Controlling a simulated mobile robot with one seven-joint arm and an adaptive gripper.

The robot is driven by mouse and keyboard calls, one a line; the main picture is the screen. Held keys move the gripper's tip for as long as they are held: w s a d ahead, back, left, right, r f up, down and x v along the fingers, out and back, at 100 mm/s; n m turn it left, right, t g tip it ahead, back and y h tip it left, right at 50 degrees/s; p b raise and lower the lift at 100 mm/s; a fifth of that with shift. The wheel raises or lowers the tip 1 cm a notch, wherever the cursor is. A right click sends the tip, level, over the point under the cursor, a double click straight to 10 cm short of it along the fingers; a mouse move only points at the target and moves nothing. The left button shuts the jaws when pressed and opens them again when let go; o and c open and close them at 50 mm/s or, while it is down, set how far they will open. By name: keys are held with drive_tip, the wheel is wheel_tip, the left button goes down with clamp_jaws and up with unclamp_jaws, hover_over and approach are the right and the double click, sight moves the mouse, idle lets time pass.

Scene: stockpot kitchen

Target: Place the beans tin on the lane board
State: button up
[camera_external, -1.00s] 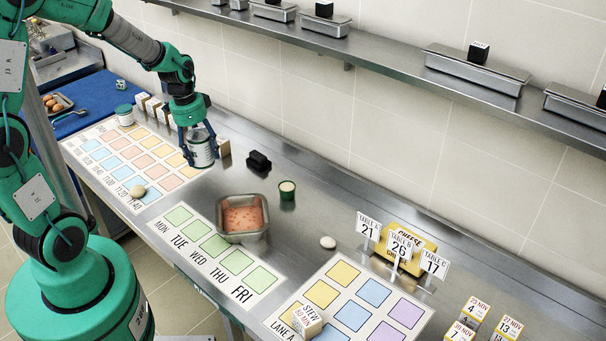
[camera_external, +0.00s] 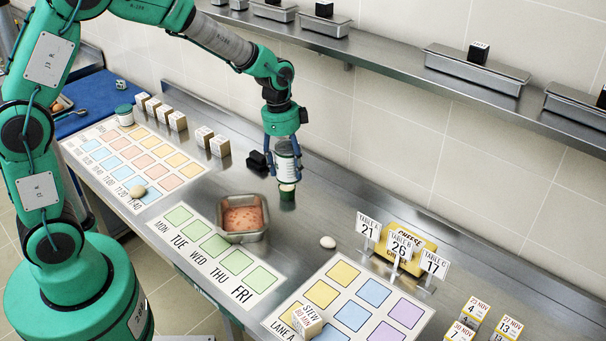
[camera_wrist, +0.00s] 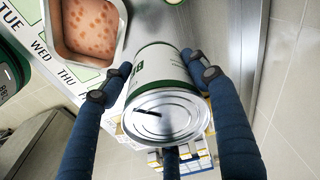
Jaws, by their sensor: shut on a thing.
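My gripper (camera_external: 283,155) is shut on a white tin with a green band (camera_external: 287,163), held upright above the counter at the back. The lane board (camera_external: 385,333), with yellow, blue and purple squares, lies to the front right of the tin. A block marked STEW (camera_external: 307,321) stands on its near left corner.
A metal tray of pinkish food (camera_external: 243,218) stands by the weekday board (camera_external: 203,243). Table signs (camera_external: 399,246) and a yellow cheese box (camera_external: 424,245) stand behind the lane board. A pale round object (camera_external: 328,242) lies between.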

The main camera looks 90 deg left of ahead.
drive_tip(key=w+d+m, duration=0.6)
drive_tip(key=w+d, duration=1.2)
drive_tip(key=d, duration=0.4)
drive_tip(key=w+d+f+m+p, duration=0.1)
drive_tip(key=w+d+m, duration=0.15)
drive_tip(key=d, duration=0.45)
drive_tip(key=w+d+f+m, duration=0.1)
drive_tip(key=w+d, duration=0.2)
drive_tip(key=d, duration=0.5)
drive_tip(key=shift+g+h, duration=0.4)
drive_tip(key=shift+w+a+f, duration=0.1)
drive_tip(key=shift+a+f, duration=0.05)
drive_tip(key=shift+f, duration=2.15)
drive_tip(key=shift+f, duration=0.1)
drive_tip(key=shift+f, duration=3)
drive_tip(key=shift+f+b, duration=0.45)
drive_tip(key=shift+f, duration=1.45)
